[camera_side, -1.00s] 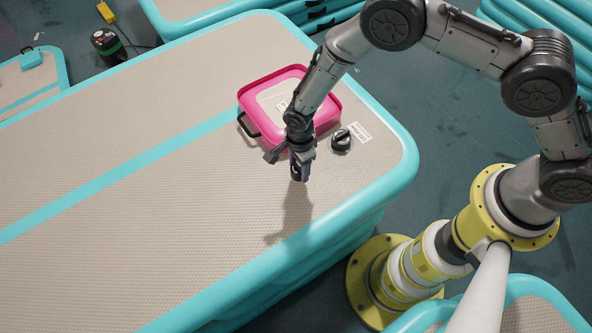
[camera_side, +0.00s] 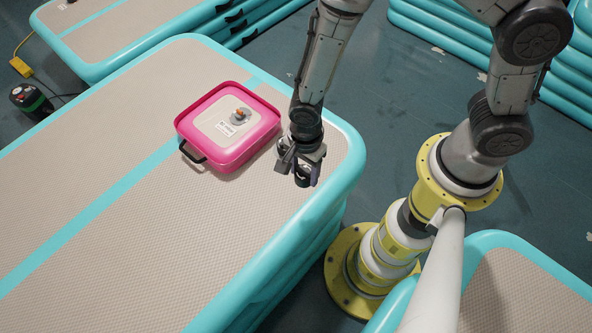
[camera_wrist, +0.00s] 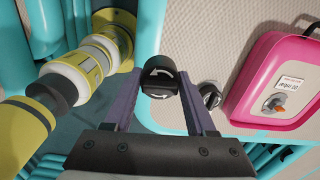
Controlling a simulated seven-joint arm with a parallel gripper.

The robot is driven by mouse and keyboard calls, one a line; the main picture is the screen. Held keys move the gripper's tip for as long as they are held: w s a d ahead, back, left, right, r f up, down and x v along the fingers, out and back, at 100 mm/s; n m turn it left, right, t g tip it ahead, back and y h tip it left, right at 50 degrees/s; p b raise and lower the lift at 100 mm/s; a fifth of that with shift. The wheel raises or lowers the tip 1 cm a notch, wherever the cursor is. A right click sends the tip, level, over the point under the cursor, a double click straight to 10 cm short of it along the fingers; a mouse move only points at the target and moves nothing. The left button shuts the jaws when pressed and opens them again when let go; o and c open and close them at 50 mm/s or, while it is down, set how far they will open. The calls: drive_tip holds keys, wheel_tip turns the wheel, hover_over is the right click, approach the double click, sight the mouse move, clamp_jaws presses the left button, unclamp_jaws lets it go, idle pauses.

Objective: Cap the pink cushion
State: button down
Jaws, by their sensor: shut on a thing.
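The pink cushion (camera_side: 258,144) lies flat on the beige inflatable track, with a beige top panel, a label and a black handle. Its grey valve with an orange centre (camera_side: 240,115) is uncapped, and the valve also shows in the wrist view (camera_wrist: 276,104). My gripper (camera_side: 305,180) is to the right of the cushion, above the track near its rounded end. In the wrist view, my gripper is shut on a round black cap (camera_wrist: 159,86) with white curved arrows. The cap is apart from the cushion.
The track (camera_side: 110,205) has turquoise edges and much free surface at left. A black valve cap (camera_wrist: 210,96) sits on the track between gripper and cushion. A black pump (camera_side: 31,101) stands on the floor at far left. Other tracks (camera_side: 92,47) lie behind.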

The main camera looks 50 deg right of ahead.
drive_tip(key=w+a+r+n, duration=0.1)
drive_tip(key=w+r, duration=0.1)
drive_tip(key=w, duration=0.8)
drive_tip(key=w+a+r, duration=0.1)
drive_tip(key=w+r, duration=0.2)
drive_tip(key=w, duration=0.7)
drive_tip(key=w+d+f+m, duration=0.1)
drive_tip(key=w+d+f, duration=0.2)
drive_tip(key=w+d, duration=0.6)
drive_tip(key=w, duration=0.2)
drive_tip(key=shift+w+d+f+m, duration=0.2)
drive_tip(key=shift+w+d+m, duration=0.15)
drive_tip(key=shift+d+m, duration=0.05)
drive_tip(key=shift+f, duration=2.9)
drive_tip(key=shift+f, duration=2.1)
